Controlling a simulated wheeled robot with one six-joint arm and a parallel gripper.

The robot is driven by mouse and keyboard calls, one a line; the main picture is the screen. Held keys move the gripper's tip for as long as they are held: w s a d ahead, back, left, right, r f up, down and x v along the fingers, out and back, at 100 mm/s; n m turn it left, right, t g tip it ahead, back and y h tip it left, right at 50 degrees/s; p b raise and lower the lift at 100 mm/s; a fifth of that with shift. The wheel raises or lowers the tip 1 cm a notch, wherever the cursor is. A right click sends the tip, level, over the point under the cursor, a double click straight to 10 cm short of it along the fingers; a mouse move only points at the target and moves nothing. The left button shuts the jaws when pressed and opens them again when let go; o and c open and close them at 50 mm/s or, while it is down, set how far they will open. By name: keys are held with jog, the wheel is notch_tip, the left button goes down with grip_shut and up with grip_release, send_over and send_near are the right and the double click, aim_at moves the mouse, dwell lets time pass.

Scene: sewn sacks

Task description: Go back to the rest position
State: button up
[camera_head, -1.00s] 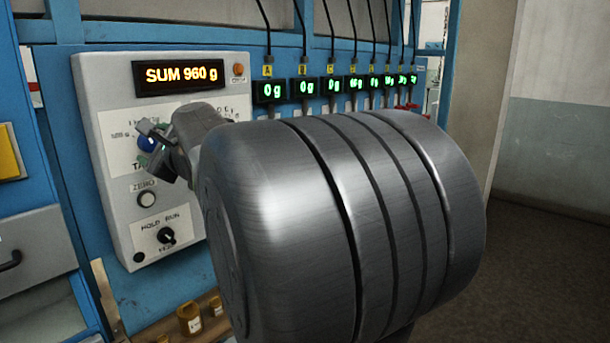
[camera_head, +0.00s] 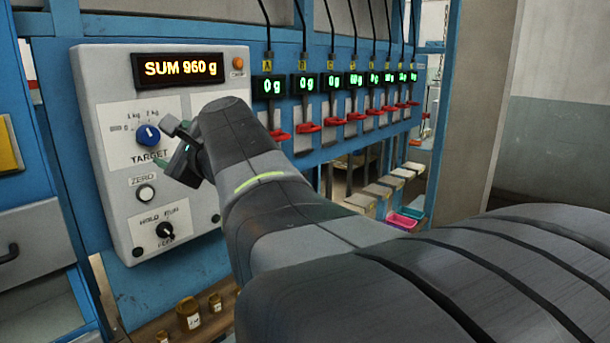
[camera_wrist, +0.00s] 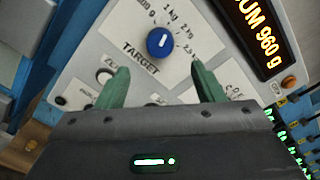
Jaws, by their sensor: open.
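In the wrist view, my gripper (camera_wrist: 160,88) is open, with its two green fingers apart and nothing between them. Beyond the fingertips is the blue TARGET knob (camera_wrist: 160,43) on the grey control panel (camera_wrist: 85,50); the fingers do not hold it. In the head view, my gripper (camera_head: 168,152) is in front of the panel (camera_head: 100,75), just right of and below the blue knob (camera_head: 148,135). My arm crosses the middle and lower right of the head view. The display (camera_head: 181,69) reads SUM 960 g.
Below the knob are a ZERO button (camera_head: 146,193) and a HOLD/RUN switch (camera_head: 165,230). A row of small weight displays (camera_head: 304,83) with red levers (camera_head: 308,126) runs to the right. Small brown jars (camera_head: 189,312) stand on a shelf below. A pink tray (camera_head: 402,221) is farther right.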

aim_at(151, 138)
jog(key=v, duration=0.5)
jog(key=p+x, duration=0.1)
jog(key=x, duration=1.3)
jog(key=shift+p, duration=0.4)
jog(key=shift+w+f+n+b, duration=0.1)
jog(key=shift+f+n+b, duration=0.1)
jog(key=shift+n+b, duration=0.3)
jog(key=shift+r+n+b, duration=0.1)
jog(key=shift+n+b, duration=0.3)
jog(key=shift+n, duration=0.7)
jog(key=n+b, duration=0.1)
jog(key=n, duration=0.3)
jog(key=b+v, duration=0.2)
jog(key=v, duration=0.8)
jog(key=shift+s+d+n, duration=0.15)
jog(key=shift+s+n, duration=0.15)
jog(key=shift+n, duration=0.1)
jog(key=shift+r, duration=0.1)
